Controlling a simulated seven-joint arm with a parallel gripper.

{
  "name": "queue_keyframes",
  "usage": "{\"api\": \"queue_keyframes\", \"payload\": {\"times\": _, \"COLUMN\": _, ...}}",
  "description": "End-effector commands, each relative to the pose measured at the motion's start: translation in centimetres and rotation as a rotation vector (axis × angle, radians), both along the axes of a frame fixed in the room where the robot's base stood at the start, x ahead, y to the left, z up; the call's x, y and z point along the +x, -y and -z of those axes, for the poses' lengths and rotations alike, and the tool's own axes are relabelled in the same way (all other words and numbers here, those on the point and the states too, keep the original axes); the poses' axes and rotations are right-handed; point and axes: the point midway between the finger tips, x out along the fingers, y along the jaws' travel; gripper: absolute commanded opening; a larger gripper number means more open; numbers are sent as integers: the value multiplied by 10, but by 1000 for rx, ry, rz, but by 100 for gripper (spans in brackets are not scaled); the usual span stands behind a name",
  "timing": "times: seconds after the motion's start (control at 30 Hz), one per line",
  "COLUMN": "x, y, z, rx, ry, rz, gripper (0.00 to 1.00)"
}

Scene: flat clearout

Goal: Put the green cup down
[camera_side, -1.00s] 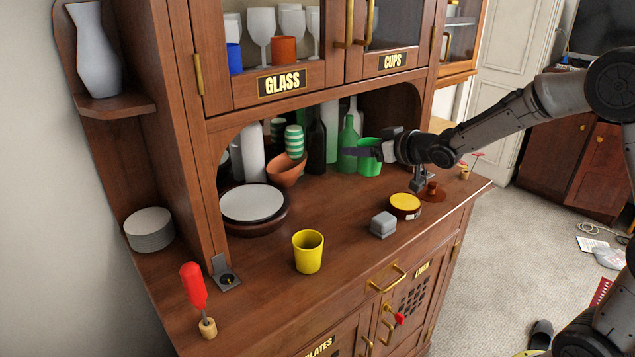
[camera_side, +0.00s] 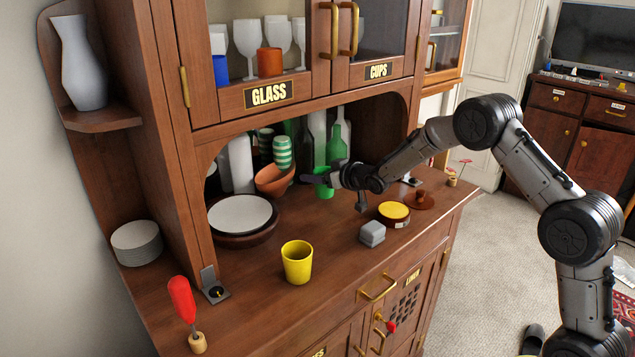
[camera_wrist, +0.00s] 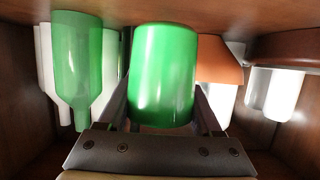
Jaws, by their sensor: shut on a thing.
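The green cup (camera_side: 323,187) is in front of the arched niche of the cabinet, at or just above the wooden counter (camera_side: 345,215). I cannot tell whether its base touches the wood. My gripper (camera_side: 318,180) is shut on the cup from the right, and my wrist hides part of it. In the wrist view the green cup (camera_wrist: 163,75) fills the space between the two dark fingers, one on each side. That view appears upside down, with the counter along the top.
An orange-brown bowl (camera_side: 274,180) with a striped green cup (camera_side: 283,152) stands close left. Green bottles (camera_side: 337,140) stand behind. A yellow cup (camera_side: 297,263), grey block (camera_side: 372,233) and yellow-topped tin (camera_side: 394,211) stand nearer the front. Counter between the bowl and the block is clear.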

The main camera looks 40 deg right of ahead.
Motion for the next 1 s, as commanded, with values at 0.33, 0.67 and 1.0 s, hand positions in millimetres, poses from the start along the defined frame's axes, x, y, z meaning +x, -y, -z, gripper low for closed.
{"api": "queue_keyframes", "payload": {"times": 0.33, "x": 0, "y": 0, "z": 21, "rx": -1, "ry": 1, "rz": 0, "gripper": 0}}
{"api": "queue_keyframes", "payload": {"times": 0.67, "x": -1, "y": 0, "z": 25, "rx": 0, "ry": -2, "rz": 0, "gripper": 88}}
{"api": "queue_keyframes", "payload": {"times": 1.0, "x": -1, "y": 0, "z": 24, "rx": 0, "ry": -1, "rz": 0, "gripper": 96}}
